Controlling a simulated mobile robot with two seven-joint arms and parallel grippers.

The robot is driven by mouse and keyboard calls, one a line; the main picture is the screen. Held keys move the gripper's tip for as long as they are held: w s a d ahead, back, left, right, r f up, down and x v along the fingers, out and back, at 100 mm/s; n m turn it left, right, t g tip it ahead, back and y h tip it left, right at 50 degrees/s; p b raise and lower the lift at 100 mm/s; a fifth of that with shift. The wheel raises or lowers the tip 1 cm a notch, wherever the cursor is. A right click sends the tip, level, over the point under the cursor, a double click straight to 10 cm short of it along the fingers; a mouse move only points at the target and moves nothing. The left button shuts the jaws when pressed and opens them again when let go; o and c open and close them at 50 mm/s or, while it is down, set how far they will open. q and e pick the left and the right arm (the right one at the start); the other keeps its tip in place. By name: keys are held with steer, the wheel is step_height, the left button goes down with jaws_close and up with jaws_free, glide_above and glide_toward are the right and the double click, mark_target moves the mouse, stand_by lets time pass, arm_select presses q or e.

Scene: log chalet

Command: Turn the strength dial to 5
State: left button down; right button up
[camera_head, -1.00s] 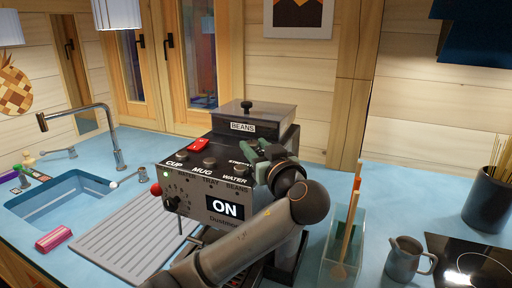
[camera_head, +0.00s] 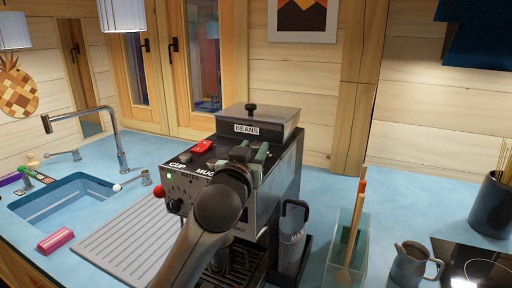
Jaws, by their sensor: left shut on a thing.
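The coffee machine (camera_head: 285,172) stands on the counter, with a bean hopper marked BEANS on top. My left gripper (camera_head: 249,155) is at the right part of the machine's top panel, seen from behind with its fingers pointing down. It is shut, apparently on the strength dial, which the fingers and wrist hide. The dial's pointer, its numbers and the STRENGTH label cannot be read. My left arm covers much of the machine's front, including the ON display. The CUP label and part of MUG show to the left of the gripper. My right gripper is not in view.
A red switch (camera_head: 202,147) is on the machine's top, and a red ball knob (camera_head: 160,191) sticks out at its left. A clear holder (camera_head: 346,262) with wooden utensils and a grey pitcher (camera_head: 409,265) stand farther right.

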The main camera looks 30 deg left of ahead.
arm_select(q)
steer(key=shift+a+m+t+h+p, duration=0.2)
steer(key=shift+m+h, duration=0.3)
steer(key=shift+h, duration=0.3)
steer(key=shift+a+m+t+h+p, duration=0.1)
steer(key=shift+m+h+p, duration=0.1)
steer(key=shift+m+h, duration=0.45)
steer(key=shift+f+h, duration=0.1)
steer(key=shift+h, duration=0.15)
steer(key=shift+c, duration=2.3)
jaws_free()
